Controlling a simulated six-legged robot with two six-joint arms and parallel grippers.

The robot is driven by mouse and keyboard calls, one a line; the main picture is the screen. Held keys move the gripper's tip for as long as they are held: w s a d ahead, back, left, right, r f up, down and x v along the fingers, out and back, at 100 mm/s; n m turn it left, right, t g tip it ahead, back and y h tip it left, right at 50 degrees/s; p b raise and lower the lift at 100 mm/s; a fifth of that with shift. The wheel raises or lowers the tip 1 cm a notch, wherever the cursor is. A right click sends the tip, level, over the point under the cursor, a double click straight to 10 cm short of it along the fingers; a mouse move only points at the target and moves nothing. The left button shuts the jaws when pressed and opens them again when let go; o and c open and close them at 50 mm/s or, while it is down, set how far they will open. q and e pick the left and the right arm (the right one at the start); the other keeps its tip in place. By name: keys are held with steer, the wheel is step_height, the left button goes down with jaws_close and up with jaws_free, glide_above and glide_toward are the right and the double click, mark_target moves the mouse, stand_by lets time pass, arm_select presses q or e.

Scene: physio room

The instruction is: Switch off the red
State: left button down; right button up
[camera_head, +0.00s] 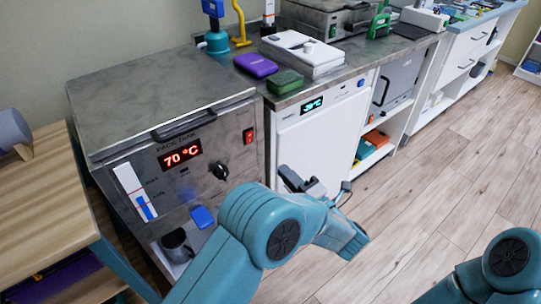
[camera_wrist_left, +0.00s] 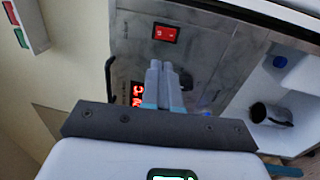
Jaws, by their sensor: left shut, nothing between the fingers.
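The red rocker switch (camera_head: 248,135) sits on the front of the steel pack tank (camera_head: 190,160), right of the lit red 70 °C display (camera_head: 181,153) and above a black knob (camera_head: 220,171). In the left wrist view the switch (camera_wrist_left: 165,33) shows clearly, just beyond my fingertips. My left gripper (camera_wrist_left: 163,68) is shut and empty, its fingers pointing toward the panel with a visible gap to the switch. In the head view the left gripper (camera_head: 298,183) is partly hidden by its arm, right of the tank. My right arm shows at lower right; its gripper is out of view.
A white cabinet (camera_head: 312,145) with a teal display stands right of the tank. A purple box (camera_head: 255,65) and green sponge (camera_head: 285,81) lie on the counter above. A wooden table (camera_head: 40,200) is at left. A dark mug (camera_head: 177,246) sits below the tank. Floor at right is clear.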

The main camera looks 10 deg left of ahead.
mark_target(249, 134)
arm_select(q)
steer(key=x, duration=1.3)
steer(key=shift+a, duration=0.15)
steer(key=shift+r, duration=0.1)
steer(key=shift+w+a+r, duration=0.2)
steer(key=shift+a, duration=0.05)
steer(key=shift+a+r+g+h, duration=0.1)
steer(key=shift+r+g+h, duration=0.3)
steer(key=shift+g+h, duration=0.15)
steer(key=shift+f, duration=0.2)
steer(key=shift+a, duration=0.1)
